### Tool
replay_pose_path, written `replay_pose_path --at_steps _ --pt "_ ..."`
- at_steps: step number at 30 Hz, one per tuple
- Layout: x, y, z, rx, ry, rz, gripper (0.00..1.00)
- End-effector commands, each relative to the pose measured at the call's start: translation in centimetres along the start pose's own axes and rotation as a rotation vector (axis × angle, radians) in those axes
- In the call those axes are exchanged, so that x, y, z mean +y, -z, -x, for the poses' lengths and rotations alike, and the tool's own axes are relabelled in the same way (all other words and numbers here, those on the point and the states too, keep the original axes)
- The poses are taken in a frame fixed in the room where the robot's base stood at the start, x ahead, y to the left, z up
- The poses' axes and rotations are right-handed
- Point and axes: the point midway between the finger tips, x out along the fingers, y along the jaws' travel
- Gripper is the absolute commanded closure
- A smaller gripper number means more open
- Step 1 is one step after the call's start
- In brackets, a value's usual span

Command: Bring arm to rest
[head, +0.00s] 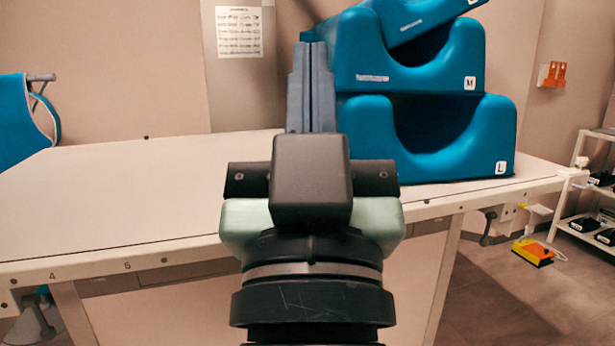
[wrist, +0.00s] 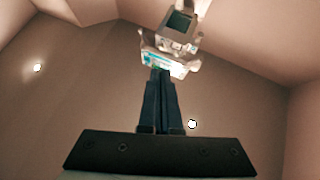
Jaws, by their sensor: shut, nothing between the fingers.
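My gripper (head: 312,50) is raised in the middle of the head view, its two grey fingers pointing up and pressed together. It is shut and empty. The fingers overlap the left edge of the blue foam blocks in the picture; I cannot tell the distance between them. In the wrist view my gripper (wrist: 161,72) points toward the ceiling. A ceiling-hung device (wrist: 174,45) with a dark screen or window shows beyond the fingertips. My wrist hides part of the table's front edge.
A white table (head: 90,205) spans the view, mostly bare on the left. Blue foam blocks (head: 490,135) marked L and M are stacked on its right. A blue padded item (head: 20,120) stands at far left. A shelf rack (head: 590,215) and an orange-yellow pedal (head: 533,252) are at right.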

Motion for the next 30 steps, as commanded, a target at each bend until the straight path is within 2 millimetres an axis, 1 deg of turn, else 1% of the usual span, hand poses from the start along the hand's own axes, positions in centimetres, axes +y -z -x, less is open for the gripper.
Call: replay_pose_path --at_steps 1,2,3,6,17,30 --pt "-0.1 4.8 -0.5 0.099 0.000 -0.017 1.00" --pt "-0.1 7.1 -0.4 0.153 0.000 -0.027 1.00" --pt "0.0 8.7 -1.7 0.153 -0.001 -0.030 1.00" --pt "0.1 11.0 -4.0 0.141 0.000 -0.028 1.00" --pt "0.3 19.5 -11.0 0.137 0.000 -0.027 1.00" --pt "0.5 30.0 -19.5 0.135 0.001 -0.027 1.00"
